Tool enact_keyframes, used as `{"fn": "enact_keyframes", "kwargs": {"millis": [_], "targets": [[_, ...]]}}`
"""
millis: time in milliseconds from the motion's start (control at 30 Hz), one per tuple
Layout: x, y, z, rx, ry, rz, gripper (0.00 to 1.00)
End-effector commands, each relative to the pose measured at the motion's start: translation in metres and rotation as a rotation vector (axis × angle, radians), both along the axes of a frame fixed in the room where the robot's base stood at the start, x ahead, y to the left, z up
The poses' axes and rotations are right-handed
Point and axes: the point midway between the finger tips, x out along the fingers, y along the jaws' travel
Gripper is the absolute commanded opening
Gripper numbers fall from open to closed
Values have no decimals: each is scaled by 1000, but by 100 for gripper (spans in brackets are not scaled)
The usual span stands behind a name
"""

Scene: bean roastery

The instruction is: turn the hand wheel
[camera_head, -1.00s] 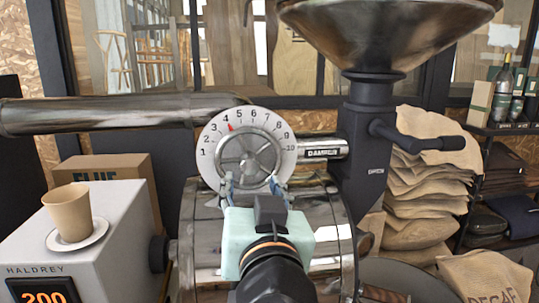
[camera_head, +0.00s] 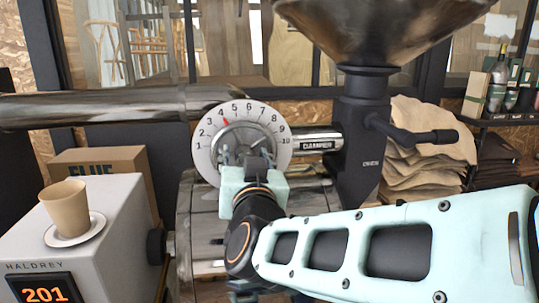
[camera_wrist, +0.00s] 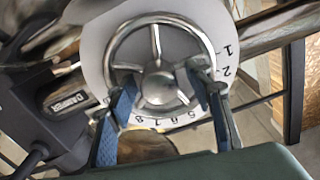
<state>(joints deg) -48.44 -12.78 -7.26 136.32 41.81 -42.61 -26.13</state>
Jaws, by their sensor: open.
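The hand wheel is a silver spoked wheel (camera_wrist: 158,87) in front of a round white dial (camera_head: 203,155) numbered around its edge. A red mark on the dial points near 4. In the wrist view the dial (camera_wrist: 93,62) appears upside down. My gripper (camera_wrist: 165,95) is open, its blue-padded fingers on either side of the wheel's hub, overlapping the lower part of the rim. Whether the fingers touch the wheel, I cannot tell. In the head view my gripper (camera_head: 248,158) covers the lower middle of the wheel.
A pipe (camera_head: 90,118) runs left of the dial, and a damper rod (camera_head: 316,143) runs right to a black hopper neck (camera_head: 355,145). A white box (camera_head: 110,215) with a display and a paper cup (camera_head: 66,208) stands at left. Sacks (camera_head: 425,160) lie at right.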

Motion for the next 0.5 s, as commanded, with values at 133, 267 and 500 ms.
{"fn": "enact_keyframes", "kwargs": {"millis": [133, 267, 500], "targets": [[4, 2, 0, -1, 0, 1, 47], [5, 1, 0, 0, -1, 1, 47], [5, 1, 0, 0, 0, 1, 32]]}}
